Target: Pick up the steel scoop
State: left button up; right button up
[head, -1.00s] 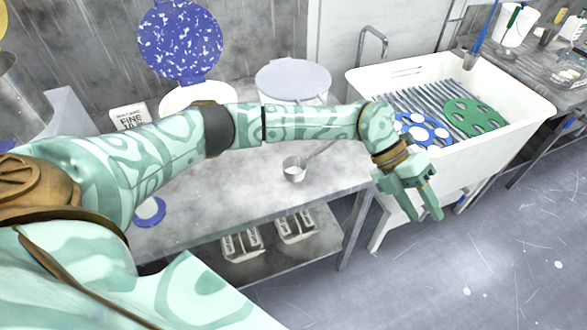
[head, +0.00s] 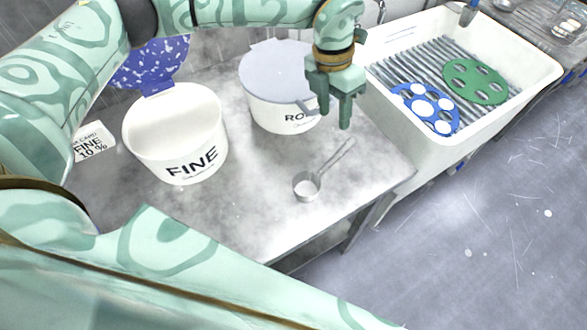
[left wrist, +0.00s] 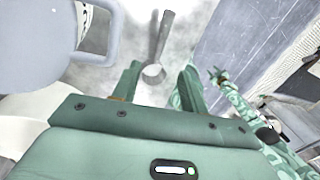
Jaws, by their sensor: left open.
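The steel scoop (head: 306,187) lies on the grey worktop, its round cup toward the front and its thin handle slanting up to the right. My left gripper (head: 335,122) is open and empty, pointing down, above and beyond the handle end in the head view. In the left wrist view the scoop (left wrist: 155,72) shows between the two open fingers (left wrist: 158,82), cup nearer the gripper and handle pointing away. I see no contact. A patterned arm, seemingly my right, shows small in the left wrist view; its gripper (left wrist: 216,75) is too small to read.
An open white FINE tub (head: 175,165) with a speckled blue lid stands left on the worktop (head: 250,215). A grey-lidded tub (head: 285,118) stands close behind my left gripper. A white sink (head: 410,140) with blue and green discs is on the right. Worktop around the scoop is clear.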

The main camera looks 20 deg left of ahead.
aim_at(335, 163)
pick_arm(q)
jog(key=f, duration=0.3)
jog(key=d+f, duration=0.1)
jog(key=f, duration=0.2)
jog(key=s+f+b, duration=0.1)
jog(key=f, duration=0.3)
jog(key=shift+d, duration=0.4)
jog(key=f, duration=0.2)
jog(key=f+b, duration=0.1)
jog(key=f, duration=0.1)
jog(key=d+f, duration=0.1)
jog(key=f, duration=0.1)
jog(key=shift+s, duration=0.2)
jog(key=shift+r, duration=0.1)
pick_arm(e)
jog(key=shift+s+d+f, duration=0.1)
jog(key=shift+s+f, duration=0.15)
jog(key=shift+f, duration=0.35)
jog(key=shift+s+d+f, duration=0.1)
jog(key=shift+s+f, duration=0.15)
jog(key=shift+f, duration=0.3)
pick_arm(q)
grip_shut()
pick_arm(e)
jog(key=shift+d, duration=0.15)
